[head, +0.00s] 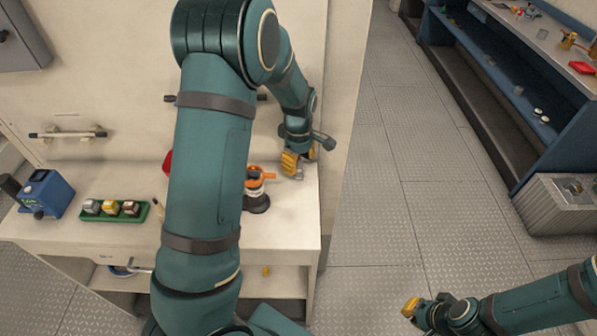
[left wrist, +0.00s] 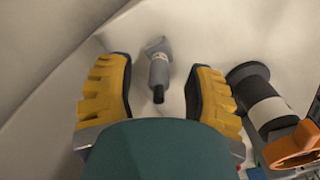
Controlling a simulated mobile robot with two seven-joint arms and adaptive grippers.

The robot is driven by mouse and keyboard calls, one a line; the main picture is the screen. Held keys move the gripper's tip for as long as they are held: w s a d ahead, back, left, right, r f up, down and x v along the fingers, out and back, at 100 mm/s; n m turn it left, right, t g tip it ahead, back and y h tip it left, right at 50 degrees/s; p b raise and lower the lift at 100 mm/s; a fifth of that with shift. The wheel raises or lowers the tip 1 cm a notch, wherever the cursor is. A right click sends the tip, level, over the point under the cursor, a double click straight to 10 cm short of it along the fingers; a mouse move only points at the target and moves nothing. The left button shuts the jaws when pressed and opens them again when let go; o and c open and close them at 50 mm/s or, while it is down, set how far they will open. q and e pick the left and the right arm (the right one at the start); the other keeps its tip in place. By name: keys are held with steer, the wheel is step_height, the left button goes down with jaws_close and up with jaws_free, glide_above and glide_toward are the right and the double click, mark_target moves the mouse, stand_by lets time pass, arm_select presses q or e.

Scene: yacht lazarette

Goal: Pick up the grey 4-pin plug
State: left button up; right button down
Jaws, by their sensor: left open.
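The grey 4-pin plug (left wrist: 158,66) lies on the pale worktop in the left wrist view, with a wider grey head at the far end and a dark end toward me. My left gripper (head: 299,163) is low over the right end of the worktop. Its yellow fingers (left wrist: 158,85) are open, one on each side of the plug, with a visible gap to both. In the head view the plug is mostly hidden by the gripper. My right gripper (head: 411,307) is over the floor at lower right; its opening is not clear.
A black-and-white cylinder with an orange handle (head: 257,190) stands just left of my left gripper; in the wrist view it is close to the right finger. A green tray (head: 88,217) of small blocks and a blue device (head: 47,193) are farther left. A wall rises behind.

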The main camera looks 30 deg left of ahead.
mark_target(298, 167)
arm_select(q)
step_height(298, 167, down, 3)
steer(key=shift+f, duration=0.1)
jaws_close()
steer(key=shift+r, duration=0.2)
